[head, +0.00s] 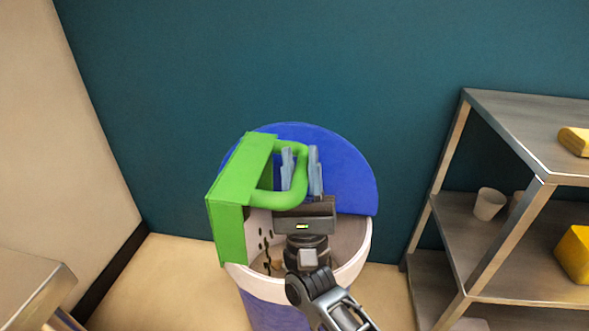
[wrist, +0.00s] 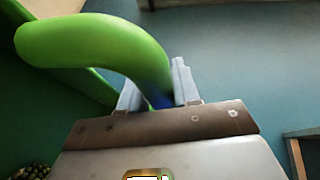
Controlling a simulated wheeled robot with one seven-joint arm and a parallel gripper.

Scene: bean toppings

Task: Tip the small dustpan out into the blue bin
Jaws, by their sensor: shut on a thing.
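The small green dustpan (head: 240,170) is tilted steeply on its side over the blue bin (head: 268,308), at the left of its opening. My gripper (head: 301,168) is shut on the dustpan's looped handle, above the opening. In the wrist view the green handle (wrist: 95,40) runs between the fingers of my gripper (wrist: 157,92). Several dark beans (head: 265,235) show below the dustpan against the bin's pale inside. Dark bits (wrist: 32,171) also show at the lower left of the wrist view. The dustpan's inside and most of the bin's bottom are hidden.
The bin's round blue lid (head: 345,170) stands raised behind the opening, near the teal wall. A metal shelf (head: 500,120) with cups and yellow things stands at the right. A metal surface (head: 30,285) is at the lower left.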

